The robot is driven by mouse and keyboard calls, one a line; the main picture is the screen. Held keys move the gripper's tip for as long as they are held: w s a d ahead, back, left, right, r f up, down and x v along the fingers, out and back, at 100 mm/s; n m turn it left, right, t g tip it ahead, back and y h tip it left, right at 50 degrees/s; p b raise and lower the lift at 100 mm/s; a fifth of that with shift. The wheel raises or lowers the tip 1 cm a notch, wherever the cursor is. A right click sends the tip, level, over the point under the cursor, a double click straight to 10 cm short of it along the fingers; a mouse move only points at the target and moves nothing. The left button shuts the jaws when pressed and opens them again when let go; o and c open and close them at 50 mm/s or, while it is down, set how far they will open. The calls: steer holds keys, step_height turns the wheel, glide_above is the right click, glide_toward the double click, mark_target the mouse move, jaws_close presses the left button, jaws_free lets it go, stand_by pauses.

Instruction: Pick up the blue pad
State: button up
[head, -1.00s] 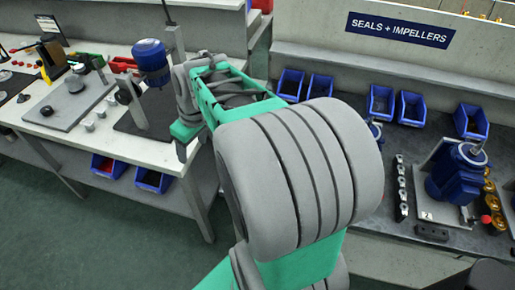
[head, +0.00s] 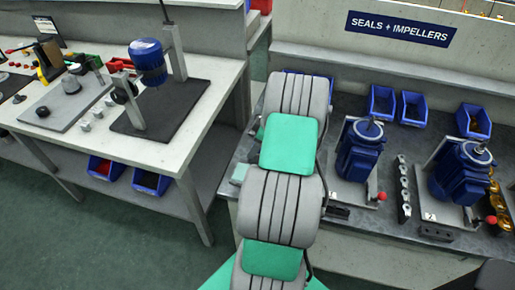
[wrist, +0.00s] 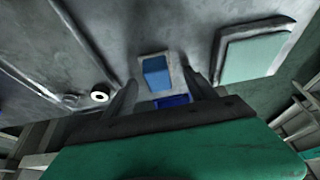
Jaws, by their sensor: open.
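In the wrist view the blue pad (wrist: 155,73) is a small light-blue block with a pale grey surface around it. It appears ahead of my gripper (wrist: 160,88), between the two dark fingers. The fingers are apart with nothing visibly held between them; how far the pad is from the fingertips is hard to tell. In the head view my arm covers the left part of the right-hand bench, and neither the blue pad nor my gripper can be made out there.
A pale green pad (wrist: 250,58) lies right of the fingers, and a white ring (wrist: 99,96) lies left. A darker blue piece (wrist: 172,101) shows below the pad. On the right-hand bench (head: 395,150) stand blue pumps (head: 359,150) and blue bins (head: 412,107).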

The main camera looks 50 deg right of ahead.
jaws_close()
stand_by(0.8)
steer(key=shift+r, duration=0.1)
steer(key=shift+r, duration=0.2)
step_height(320, 180, up, 2)
steer(key=shift+r+b, duration=0.25)
steer(key=shift+b, duration=0.1)
steer(key=s+a+r+b, duration=0.1)
steer(key=s+a+r, duration=0.2)
steer(key=s+r, duration=0.7)
steer(key=s, duration=0.3)
steer(key=shift+s, duration=0.4)
